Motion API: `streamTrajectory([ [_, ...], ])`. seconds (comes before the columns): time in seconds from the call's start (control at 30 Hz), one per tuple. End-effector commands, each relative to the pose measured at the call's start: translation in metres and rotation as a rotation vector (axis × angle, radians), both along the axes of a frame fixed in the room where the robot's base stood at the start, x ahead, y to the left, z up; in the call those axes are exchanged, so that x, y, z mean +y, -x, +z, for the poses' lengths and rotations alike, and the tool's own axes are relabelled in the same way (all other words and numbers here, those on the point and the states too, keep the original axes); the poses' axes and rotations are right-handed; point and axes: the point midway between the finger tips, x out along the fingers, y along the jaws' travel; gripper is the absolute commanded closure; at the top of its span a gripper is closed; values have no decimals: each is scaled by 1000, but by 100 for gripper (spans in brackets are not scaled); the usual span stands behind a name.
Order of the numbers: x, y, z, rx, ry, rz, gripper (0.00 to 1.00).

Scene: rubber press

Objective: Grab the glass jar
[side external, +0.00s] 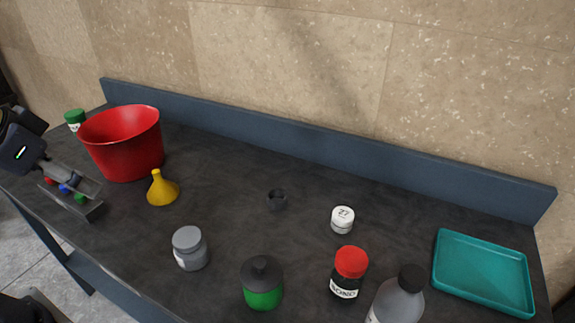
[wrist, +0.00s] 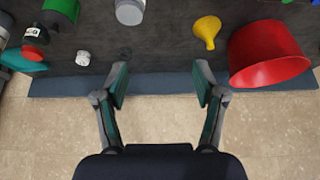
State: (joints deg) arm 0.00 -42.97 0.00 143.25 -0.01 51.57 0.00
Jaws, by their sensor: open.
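Two lidded jars stand upright on the dark table, and I cannot tell for sure which is the glass jar. One is a grey jar (side external: 190,250) with a pale label, at the top of the wrist view (wrist: 130,11). The other is a green jar (side external: 263,290) with a dark lid, at the top left of the wrist view (wrist: 62,8). Both are partly cut off in the wrist view. My gripper (wrist: 161,76) is open and empty, its fingers spread wide, apart from both jars. Its fingers cannot be made out in the side external view.
A red bucket (side external: 123,145), yellow funnel (side external: 161,190) and small rack (side external: 78,203) stand left. A small dark ring-like piece (side external: 277,200), white tub (side external: 342,220), red-capped bottle (side external: 348,275), black-capped bottle (side external: 397,302) and teal tray (side external: 482,272) are right. A raised blue edge (side external: 330,155) runs behind.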

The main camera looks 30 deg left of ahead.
Motion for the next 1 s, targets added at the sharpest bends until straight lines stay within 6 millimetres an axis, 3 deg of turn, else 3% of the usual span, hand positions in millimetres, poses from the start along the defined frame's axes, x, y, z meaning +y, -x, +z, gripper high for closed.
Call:
streamTrajectory([
  [0.23, 0, 0, 0, 0, 0, 0, 2],
  [0.67, 1, -1, 1, -6, 35, 79, 2],
  [0.77, 8, -16, 25, -67, 67, 195, 2],
  [0.83, 7, -39, 46, -95, 90, 267, 2],
  [1.0, -31, -103, 74, -111, 128, 306, 2],
])
